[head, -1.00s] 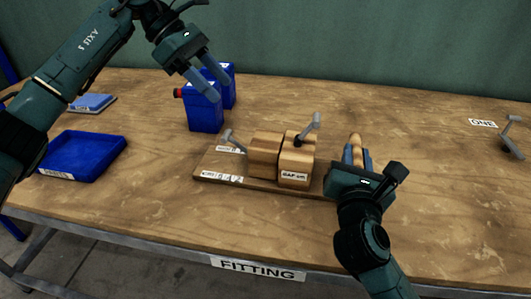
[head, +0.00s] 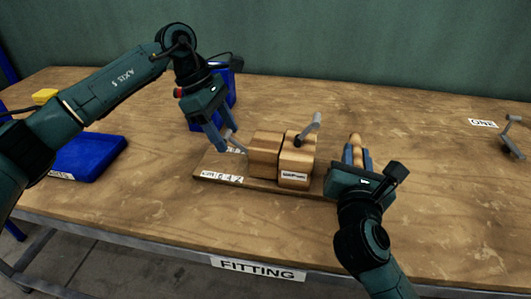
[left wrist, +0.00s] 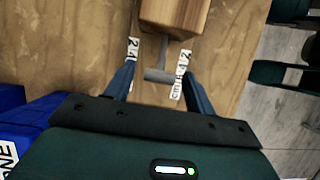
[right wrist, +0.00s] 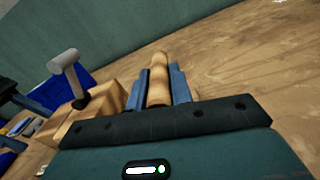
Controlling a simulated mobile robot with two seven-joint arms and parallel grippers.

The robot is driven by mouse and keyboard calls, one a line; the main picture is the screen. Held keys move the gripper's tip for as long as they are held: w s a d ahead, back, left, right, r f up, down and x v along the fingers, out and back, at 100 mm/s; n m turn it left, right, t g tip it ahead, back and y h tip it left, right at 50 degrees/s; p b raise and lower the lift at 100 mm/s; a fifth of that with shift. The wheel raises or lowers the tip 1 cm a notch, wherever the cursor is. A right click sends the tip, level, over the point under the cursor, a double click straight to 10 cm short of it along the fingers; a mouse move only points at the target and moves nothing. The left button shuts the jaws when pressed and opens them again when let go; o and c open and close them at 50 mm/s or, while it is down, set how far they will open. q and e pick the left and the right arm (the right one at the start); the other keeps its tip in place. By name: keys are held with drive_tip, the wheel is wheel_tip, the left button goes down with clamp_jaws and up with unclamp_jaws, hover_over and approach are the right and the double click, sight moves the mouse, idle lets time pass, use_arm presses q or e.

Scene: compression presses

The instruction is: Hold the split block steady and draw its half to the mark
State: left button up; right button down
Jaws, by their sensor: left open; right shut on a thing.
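The split wooden block stands on a board (head: 250,184) with a printed scale. Its left half (head: 264,140) and its right half (head: 295,160) sit close together. A grey T-handle (left wrist: 163,74) sticks out of the left half. My left gripper (head: 226,143) is open, its fingers on either side of this handle and apart from it in the left wrist view (left wrist: 160,70). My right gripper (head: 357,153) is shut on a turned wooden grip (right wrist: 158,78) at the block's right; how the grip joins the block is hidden. A grey lever (head: 310,126) rises from the right half.
Blue containers (head: 228,88) stand behind my left gripper. A blue tray (head: 88,157) lies at the left and a yellow object (head: 45,96) behind it. Another grey handle (head: 512,137) is at the far right, near a "ONE" label (head: 483,122). The table's right side is mostly clear.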

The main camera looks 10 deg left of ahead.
use_arm(q)
drive_tip(key=shift+x, duration=1.55)
drive_tip(key=c, duration=1.1)
